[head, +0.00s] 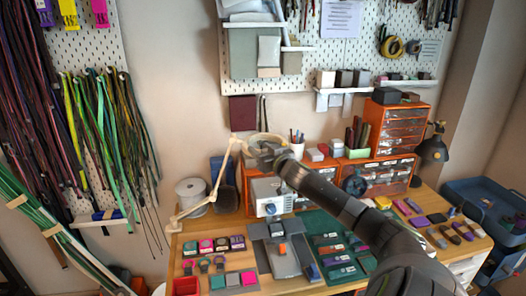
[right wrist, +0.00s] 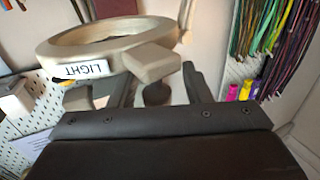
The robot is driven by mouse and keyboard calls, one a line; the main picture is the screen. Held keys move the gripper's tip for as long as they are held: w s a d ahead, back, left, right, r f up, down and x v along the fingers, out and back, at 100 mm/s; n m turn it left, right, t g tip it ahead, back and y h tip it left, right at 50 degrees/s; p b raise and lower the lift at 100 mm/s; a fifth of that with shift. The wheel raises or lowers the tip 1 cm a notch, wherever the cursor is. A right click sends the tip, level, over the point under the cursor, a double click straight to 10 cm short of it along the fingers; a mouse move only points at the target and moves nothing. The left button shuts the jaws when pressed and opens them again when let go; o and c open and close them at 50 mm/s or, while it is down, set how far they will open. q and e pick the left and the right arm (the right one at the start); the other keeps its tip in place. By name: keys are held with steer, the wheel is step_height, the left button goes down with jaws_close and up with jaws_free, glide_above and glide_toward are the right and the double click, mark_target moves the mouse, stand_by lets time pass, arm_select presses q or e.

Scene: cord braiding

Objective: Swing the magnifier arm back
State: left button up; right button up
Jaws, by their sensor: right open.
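The magnifier arm (head: 222,168) is a thin beige jointed arm rising from the left end of the desk. Its ring-shaped head (head: 252,138) is at the top, in front of the wall. In the right wrist view, the ring (right wrist: 62,48) carries a white LIGHT label, seen upside down, and a beige block (right wrist: 150,62) on its near side. My right gripper (head: 264,154) is open, just below the ring in the head view. In the right wrist view, its dark fingers (right wrist: 158,88) stand apart near the block. I cannot tell whether they touch it. My left gripper is not in view.
The desk (head: 215,238) is crowded with colored blocks, dark mats and a white projector-like box (head: 268,197). Orange drawer units (head: 398,130) stand at the back right. A white spool (head: 190,195) stands near the magnifier's lower arm. Cords (head: 85,130) hang on the left pegboard.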

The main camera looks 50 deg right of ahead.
steer(key=shift+f+b+v, duration=0.2)
steer(key=shift+b+v, duration=0.7)
steer(key=shift+v, duration=0.15)
steer(key=p+v, duration=0.2)
steer(key=v, duration=1.3)
steer(key=shift+s, duration=0.15)
